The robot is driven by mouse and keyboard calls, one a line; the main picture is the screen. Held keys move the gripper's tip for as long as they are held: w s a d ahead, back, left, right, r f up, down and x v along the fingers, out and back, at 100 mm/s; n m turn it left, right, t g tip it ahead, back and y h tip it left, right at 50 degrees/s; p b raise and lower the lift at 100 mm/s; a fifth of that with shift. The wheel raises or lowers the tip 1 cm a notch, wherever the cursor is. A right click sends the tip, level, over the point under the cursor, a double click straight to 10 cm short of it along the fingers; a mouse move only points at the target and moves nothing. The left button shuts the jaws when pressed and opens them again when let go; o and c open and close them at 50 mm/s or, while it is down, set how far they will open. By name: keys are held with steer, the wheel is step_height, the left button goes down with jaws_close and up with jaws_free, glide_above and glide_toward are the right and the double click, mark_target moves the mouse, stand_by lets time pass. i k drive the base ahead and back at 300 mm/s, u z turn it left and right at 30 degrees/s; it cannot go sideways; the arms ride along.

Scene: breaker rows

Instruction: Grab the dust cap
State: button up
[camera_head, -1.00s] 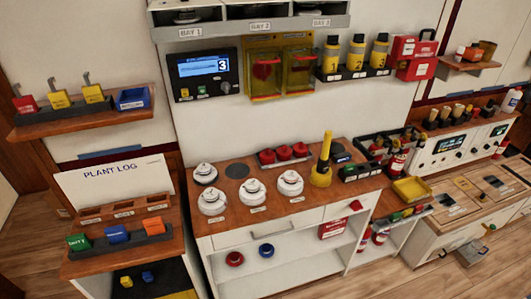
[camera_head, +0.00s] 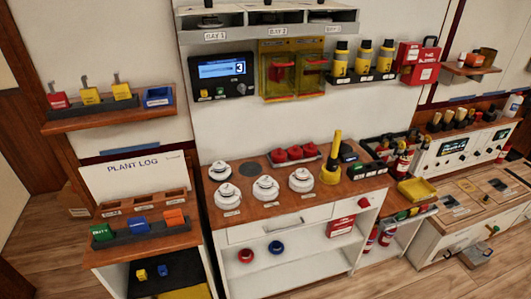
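No thing is clearly marked as the dust cap, and I cannot tell for certain which one it is. Several red dome-shaped caps (camera_head: 295,153) sit in a row on a small tray at the back of the wooden counter (camera_head: 240,198). White round detectors (camera_head: 265,188) stand on the counter in front of them, beside a dark round disc (camera_head: 250,169). A red ring-shaped piece (camera_head: 246,255) and a blue ring-shaped piece (camera_head: 275,247) lie on the open shelf below. My gripper is not in view.
A yellow upright tool (camera_head: 332,160) stands at the counter's right. A wall panel with a lit screen (camera_head: 222,69) and yellow transparent boxes (camera_head: 292,70) hang above. A lower side shelf (camera_head: 140,243) is at left. Wooden floor shows at lower left and right.

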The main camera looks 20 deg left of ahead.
mark_target(294, 153)
steer(key=u, duration=0.05)
steer(key=k, duration=0.2)
steer(key=u, duration=2.2)
steer(key=k, duration=0.7)
steer(key=z, duration=0.2)
steer(key=i, duration=1.7)
steer(key=u, duration=0.15)
